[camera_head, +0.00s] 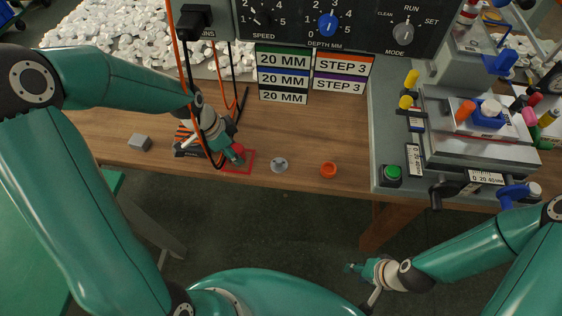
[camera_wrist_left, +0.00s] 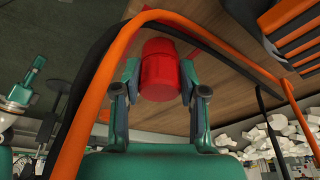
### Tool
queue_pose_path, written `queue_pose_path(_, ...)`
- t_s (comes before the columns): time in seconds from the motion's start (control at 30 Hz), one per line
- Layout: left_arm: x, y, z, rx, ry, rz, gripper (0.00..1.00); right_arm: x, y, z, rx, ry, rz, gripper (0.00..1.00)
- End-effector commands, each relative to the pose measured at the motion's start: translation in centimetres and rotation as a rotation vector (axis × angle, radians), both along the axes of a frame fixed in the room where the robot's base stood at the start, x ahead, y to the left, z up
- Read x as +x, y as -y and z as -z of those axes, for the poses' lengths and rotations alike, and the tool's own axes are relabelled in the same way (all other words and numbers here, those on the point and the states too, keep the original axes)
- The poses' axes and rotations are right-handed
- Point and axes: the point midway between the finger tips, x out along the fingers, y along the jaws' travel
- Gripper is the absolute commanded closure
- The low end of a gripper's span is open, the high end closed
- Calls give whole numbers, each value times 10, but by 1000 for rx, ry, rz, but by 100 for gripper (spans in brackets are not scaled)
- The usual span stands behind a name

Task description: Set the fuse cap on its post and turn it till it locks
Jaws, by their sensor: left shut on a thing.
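My left gripper (camera_head: 236,157) is shut on a red cap (camera_head: 239,149), low over the table within a red square outline (camera_head: 249,162). Whether the cap touches the table is hard to tell. A round grey piece with a raised middle (camera_head: 279,165) lies to the right of the cap; it may be the post. My right gripper (camera_head: 358,268) hangs off the table's front edge, too small to judge open or shut.
An orange ring (camera_head: 328,170) lies right of the grey piece, and a grey block (camera_head: 139,142) lies far left. A black-and-orange object (camera_head: 190,140) stands beside my left gripper. Orange and black cables (camera_head: 187,70) hang close around it. A grey machine (camera_head: 385,130) stands at right.

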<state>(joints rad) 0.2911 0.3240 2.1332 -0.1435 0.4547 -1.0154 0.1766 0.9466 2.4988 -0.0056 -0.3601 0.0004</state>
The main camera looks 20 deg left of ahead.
Motion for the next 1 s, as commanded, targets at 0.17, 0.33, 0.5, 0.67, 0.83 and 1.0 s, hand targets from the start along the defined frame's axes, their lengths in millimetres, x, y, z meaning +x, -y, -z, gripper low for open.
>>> queue_pose_path(0.17, 0, 0, -9, 0, 2, 1, 100, 0, 0, -7, 0, 0, 0, 60)
queue_pose_path(0.33, 1, 0, -20, 1, 2, 0, 100, 0, 0, -14, 0, 0, 0, 60)
queue_pose_path(0.5, 1, 0, -30, 0, 2, 1, 100, 0, 0, -21, 0, 0, 0, 60)
queue_pose_path(0.67, 1, 1, -40, 0, 2, 1, 100, 0, 0, -27, 0, 0, 0, 60)
queue_pose_path(0.83, 1, 1, -50, 0, 2, 1, 100, 0, 0, -34, 0, 0, 0, 60)
queue_pose_path(1.0, 1, 1, -60, 0, 1, 2, 100, 0, 0, -41, 0, 0, 0, 60)
